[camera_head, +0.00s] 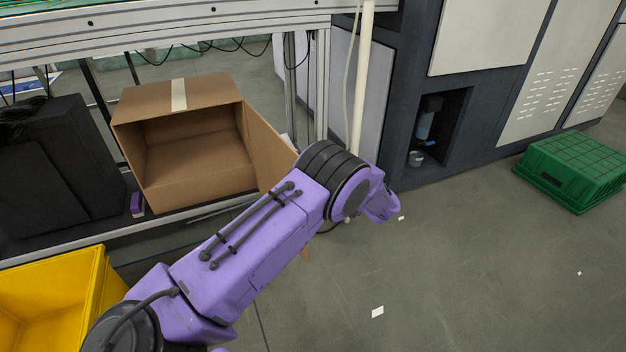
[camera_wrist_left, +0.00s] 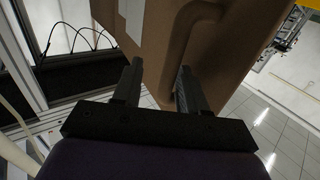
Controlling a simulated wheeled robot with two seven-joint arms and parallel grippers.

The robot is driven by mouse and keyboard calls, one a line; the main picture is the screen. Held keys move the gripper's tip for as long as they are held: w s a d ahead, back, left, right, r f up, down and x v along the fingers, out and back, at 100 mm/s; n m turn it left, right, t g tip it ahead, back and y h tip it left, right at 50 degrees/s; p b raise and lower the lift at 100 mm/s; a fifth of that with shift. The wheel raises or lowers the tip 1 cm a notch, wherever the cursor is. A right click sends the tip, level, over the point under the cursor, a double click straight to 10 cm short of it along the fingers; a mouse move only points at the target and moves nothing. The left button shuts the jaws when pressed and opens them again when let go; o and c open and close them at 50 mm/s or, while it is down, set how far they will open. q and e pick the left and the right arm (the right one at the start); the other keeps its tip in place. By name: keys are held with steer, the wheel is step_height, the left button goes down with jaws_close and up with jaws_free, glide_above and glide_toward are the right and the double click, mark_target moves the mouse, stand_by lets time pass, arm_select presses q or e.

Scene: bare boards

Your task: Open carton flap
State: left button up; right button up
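The brown cardboard carton (camera_head: 195,150) stands on a shelf, its open front facing me and a pale tape strip on top. Its right flap (camera_head: 268,150) stands swung outward, partly hidden by my purple left arm. In the left wrist view my left gripper (camera_wrist_left: 160,78) has its two dark fingers apart. Brown cardboard (camera_wrist_left: 165,40) fills the space just beyond and between the fingertips; I cannot tell if they touch it. In the head view the left gripper is hidden behind its arm. My right gripper is in neither view.
A yellow bin (camera_head: 50,300) stands at the lower left, and a black case (camera_head: 55,165) left of the carton. A pale vertical pole (camera_head: 362,80) rises behind my arm. A green crate (camera_head: 575,170) sits on the floor at right. The floor at lower right is mostly clear.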

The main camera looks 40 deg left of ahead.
arm_select(q)
steer(key=w+d+p, duration=0.2)
steer(key=d, duration=0.8)
steer(key=shift+d, duration=0.25)
